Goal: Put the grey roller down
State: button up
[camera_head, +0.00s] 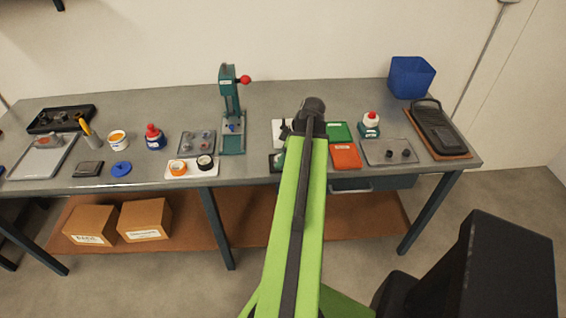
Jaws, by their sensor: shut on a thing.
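My green arm (298,220) reaches up the middle of the view over the bench, and its dark far joint (312,106) is above the bench's back half. My gripper is hidden behind the arm. I cannot make out the grey roller, so what it touches is not shown. A small dark piece (285,130) shows just left of the arm over a white pad (278,128); I cannot tell what it is. The grey bench top (262,105) lies under the arm.
A teal press (232,105) stands left of the arm. Green (340,131) and orange (345,156) trays, a grey tray (375,150) and a red-topped bottle (370,124) are to the right. A blue bin (411,77) stands at the back right. Bare bench shows behind the trays.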

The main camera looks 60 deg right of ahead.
jog(key=shift+f, duration=0.2)
jog(key=o, duration=1.4)
jog(key=shift+r, duration=0.1)
jog(key=shift+o, duration=0.2)
jog(key=shift+r, duration=0.1)
jog(key=shift+r+p, duration=0.25)
jog(key=shift+p, duration=0.15)
jog(key=p+v, duration=1)
jog(key=v, duration=0.1)
jog(key=shift+s+r+p, duration=0.2)
jog(key=shift+r+p, duration=0.1)
jog(key=shift+p, duration=0.05)
